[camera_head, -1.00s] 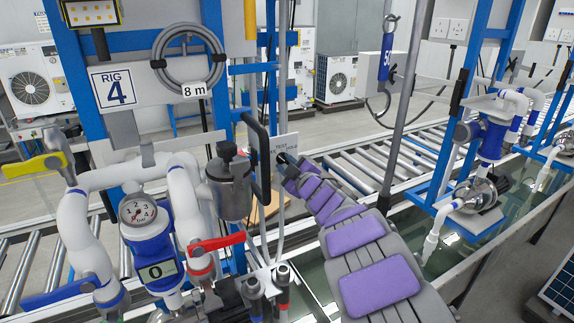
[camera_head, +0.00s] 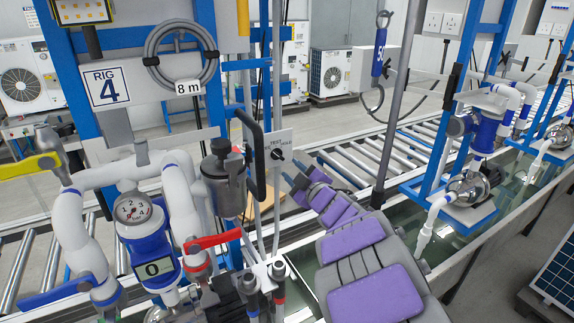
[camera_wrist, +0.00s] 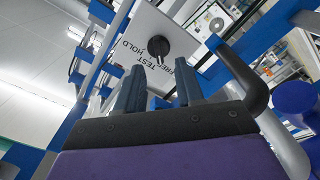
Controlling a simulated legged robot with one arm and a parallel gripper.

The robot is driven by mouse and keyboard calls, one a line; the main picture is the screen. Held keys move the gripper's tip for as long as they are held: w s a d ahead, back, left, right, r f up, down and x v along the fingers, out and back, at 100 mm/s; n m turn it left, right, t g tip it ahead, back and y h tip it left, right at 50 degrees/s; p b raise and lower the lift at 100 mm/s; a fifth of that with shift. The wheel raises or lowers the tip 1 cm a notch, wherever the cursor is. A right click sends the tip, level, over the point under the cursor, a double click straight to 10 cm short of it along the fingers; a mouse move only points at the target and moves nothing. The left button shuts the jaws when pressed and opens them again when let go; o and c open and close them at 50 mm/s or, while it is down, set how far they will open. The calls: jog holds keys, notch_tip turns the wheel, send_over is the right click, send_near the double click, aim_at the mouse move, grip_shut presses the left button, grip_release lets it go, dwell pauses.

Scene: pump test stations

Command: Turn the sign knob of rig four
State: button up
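The rig four sign (camera_head: 107,88) reads "RIG 4" on the blue frame. Right of it is a small white plate (camera_head: 284,138) with a black knob (camera_head: 277,155) and lettering including "TEST". My gripper (camera_head: 294,180) is just below and right of the knob in the head view. In the wrist view my gripper (camera_wrist: 158,78) is open, its two blue-grey fingers apart and empty. The knob shows just beyond the tips, apparently untouched.
A grey canister (camera_head: 226,180) and a black curved handle (camera_head: 254,155) stand close left of the knob; the handle also shows in the wrist view (camera_wrist: 240,72). A red-handled valve (camera_head: 212,241) and a gauge (camera_head: 133,208) are lower left. A grey post (camera_head: 395,110) rises at right.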

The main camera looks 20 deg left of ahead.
jog(key=p+v, duration=0.1)
jog(key=v, duration=0.9)
jog(key=shift+a+f, duration=0.1)
jog(key=shift+a, duration=0.05)
